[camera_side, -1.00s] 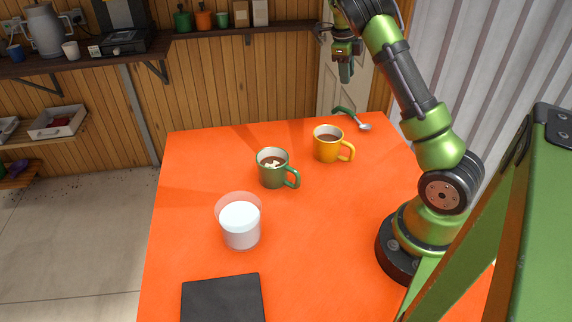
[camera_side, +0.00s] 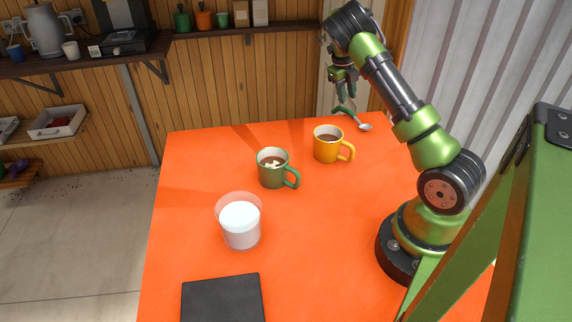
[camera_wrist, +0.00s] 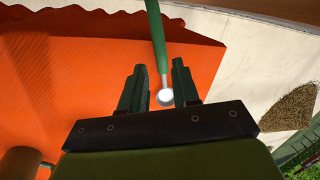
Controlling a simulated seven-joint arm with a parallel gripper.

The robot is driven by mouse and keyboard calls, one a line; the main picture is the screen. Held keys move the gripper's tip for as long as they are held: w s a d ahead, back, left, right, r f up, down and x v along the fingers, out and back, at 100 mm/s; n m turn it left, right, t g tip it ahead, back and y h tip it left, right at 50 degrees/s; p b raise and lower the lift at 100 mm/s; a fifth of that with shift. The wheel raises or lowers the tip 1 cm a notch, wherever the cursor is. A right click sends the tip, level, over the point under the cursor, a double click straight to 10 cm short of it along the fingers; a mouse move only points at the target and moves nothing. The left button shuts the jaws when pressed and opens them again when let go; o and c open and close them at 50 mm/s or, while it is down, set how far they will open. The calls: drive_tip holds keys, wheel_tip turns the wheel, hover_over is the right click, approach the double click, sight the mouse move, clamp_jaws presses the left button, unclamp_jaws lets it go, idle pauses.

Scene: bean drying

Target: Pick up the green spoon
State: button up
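The green spoon, with a green handle (camera_side: 343,109) and a silver bowl (camera_side: 365,127), lies at the far right corner of the orange table (camera_side: 320,230). In the wrist view its green handle (camera_wrist: 156,35) runs down from the top edge to the silver bowl (camera_wrist: 165,97), which appears between my fingers. My gripper (camera_side: 344,91) is above the handle, apart from it as far as I can tell. It also shows in the wrist view (camera_wrist: 160,82), with its two fingers spread and nothing held.
A yellow mug (camera_side: 327,148) with brown liquid stands near the spoon. A green mug (camera_side: 271,174) is left of it. A glass with white contents (camera_side: 240,226) and a black slab (camera_side: 222,300) are nearer the front. The table's middle right is clear.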

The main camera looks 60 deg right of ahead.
sight(348, 109)
drive_tip(key=x, duration=0.5)
drive_tip(key=shift+d+f, duration=0.2)
drive_tip(key=shift+f, duration=0.15)
drive_tip(key=shift+w, duration=0.1)
clamp_jaws()
